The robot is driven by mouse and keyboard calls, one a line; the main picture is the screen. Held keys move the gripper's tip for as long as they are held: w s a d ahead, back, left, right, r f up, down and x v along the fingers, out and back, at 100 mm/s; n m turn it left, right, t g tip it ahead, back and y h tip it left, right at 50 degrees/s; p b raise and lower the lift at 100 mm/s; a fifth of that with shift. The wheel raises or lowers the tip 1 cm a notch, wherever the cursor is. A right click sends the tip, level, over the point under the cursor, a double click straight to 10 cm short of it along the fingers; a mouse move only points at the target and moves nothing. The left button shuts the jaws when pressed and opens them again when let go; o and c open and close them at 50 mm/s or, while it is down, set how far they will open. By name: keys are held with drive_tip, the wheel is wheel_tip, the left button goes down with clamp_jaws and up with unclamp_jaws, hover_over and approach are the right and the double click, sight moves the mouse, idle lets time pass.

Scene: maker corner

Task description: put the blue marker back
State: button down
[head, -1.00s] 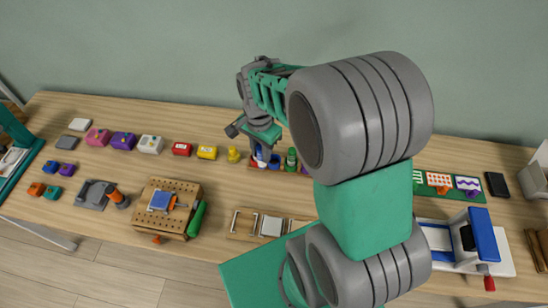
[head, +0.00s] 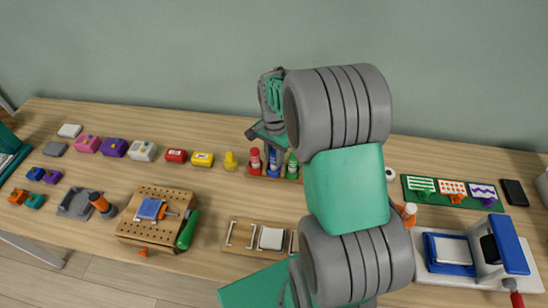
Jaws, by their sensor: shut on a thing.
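The blue marker (head: 273,158) is upright at the marker rack (head: 249,175), between the red marker (head: 255,160) and the green marker (head: 292,168). My gripper (head: 270,141) is just above the rack and shut on the blue marker's upper part. The fingertips are small and partly hidden by my arm. I cannot tell whether the marker's bottom rests fully in its place. The right end of the rack is hidden behind my arm.
Left of the rack stand a yellow figure (head: 230,161), a yellow box (head: 203,159) and a red box (head: 175,156). A pegboard block (head: 140,225) and a board with metal handles (head: 240,240) lie nearer the front. A green card strip (head: 415,195) lies right of my arm.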

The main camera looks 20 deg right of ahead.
drive_tip(key=c, duration=1.2)
unclamp_jaws()
drive_tip(key=shift+f, duration=0.1)
drive_tip(key=shift+o, duration=0.2)
drive_tip(key=shift+r+p, duration=0.3)
drive_tip(key=shift+r, duration=0.05)
wheel_tip(320, 180, up, 11)
drive_tip(key=p, duration=0.8)
drive_tip(key=shift+r, duration=0.1)
drive_tip(key=s+a+r+n+t, duration=0.4)
drive_tip(key=s+a+r+n, duration=0.6)
drive_tip(key=s+r+n, duration=0.2)
drive_tip(key=shift+s+r, duration=0.25)
drive_tip(key=shift+r, duration=0.4)
